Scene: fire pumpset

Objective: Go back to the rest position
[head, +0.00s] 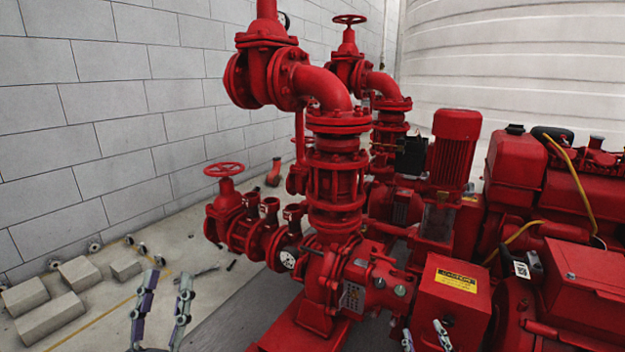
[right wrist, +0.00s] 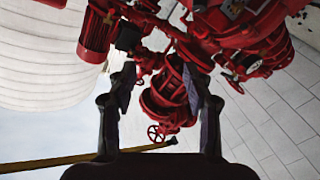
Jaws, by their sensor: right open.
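My left gripper (head: 167,285) shows at the bottom left of the head view. Its two fingers point up and stand apart with nothing between them. My right gripper (head: 423,332) shows only by its fingertips at the bottom edge, in front of the red box with a yellow caution label (head: 456,280). In the right wrist view the right gripper (right wrist: 160,85) has its fingers wide apart, and the red pump assembly (right wrist: 160,98) appears beyond them. I cannot tell any contact there. Most of both arms is out of view.
The red pumpset (head: 335,185) fills the middle and right, with handwheel valves (head: 224,170) on its left side. Grey blocks (head: 78,272) lie on the floor at left, by a block wall (head: 90,110). Floor between the blocks and pump is mostly clear.

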